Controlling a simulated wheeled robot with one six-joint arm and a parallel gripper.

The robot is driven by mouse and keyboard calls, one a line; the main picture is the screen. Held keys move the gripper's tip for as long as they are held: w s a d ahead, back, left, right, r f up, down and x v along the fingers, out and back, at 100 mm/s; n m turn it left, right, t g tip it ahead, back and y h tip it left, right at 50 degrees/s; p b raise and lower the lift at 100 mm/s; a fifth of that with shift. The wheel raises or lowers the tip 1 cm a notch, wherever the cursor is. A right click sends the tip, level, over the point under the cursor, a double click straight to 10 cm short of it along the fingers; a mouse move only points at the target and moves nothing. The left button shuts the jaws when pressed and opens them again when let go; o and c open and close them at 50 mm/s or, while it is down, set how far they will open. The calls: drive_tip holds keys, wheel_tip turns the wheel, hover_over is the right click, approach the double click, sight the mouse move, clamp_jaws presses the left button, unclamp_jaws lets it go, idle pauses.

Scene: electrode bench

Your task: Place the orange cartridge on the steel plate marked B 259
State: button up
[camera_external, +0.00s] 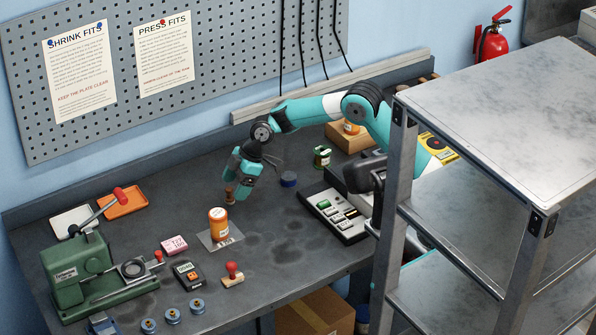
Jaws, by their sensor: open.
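An orange cartridge (217,229) with a white label band stands upright on a small steel plate (206,241) in the middle of the bench. The plate has a dark marking on its front part, too small to read surely. My gripper (232,182) is open, just behind and to the right of the cartridge and apart from it. A small brown piece (229,197) shows right below the fingers; I cannot tell whether it touches them. Another small orange container (351,128) sits on a wooden block (352,142) at the back, partly hidden by my arm.
A green press (72,275), an orange tray (123,203), a pink card (174,245), a black device (187,273) and a red-knobbed stamp (232,273) lie left and front. A black-and-white tray (335,214) is right. A metal shelf (500,110) stands in the right foreground.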

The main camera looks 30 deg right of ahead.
drive_tip(key=s+d+r+m+h, duration=0.1)
drive_tip(key=s+d+r+m, duration=0.55)
drive_tip(key=s+d, duration=0.65)
drive_tip(key=s+d+m, duration=0.3)
drive_tip(key=s+d, duration=0.7)
drive_tip(key=s, duration=0.4)
drive_tip(key=shift+d+r+g+h, duration=0.25)
drive_tip(key=shift+r+g+h, duration=0.1)
drive_tip(key=shift+g+h, duration=0.05)
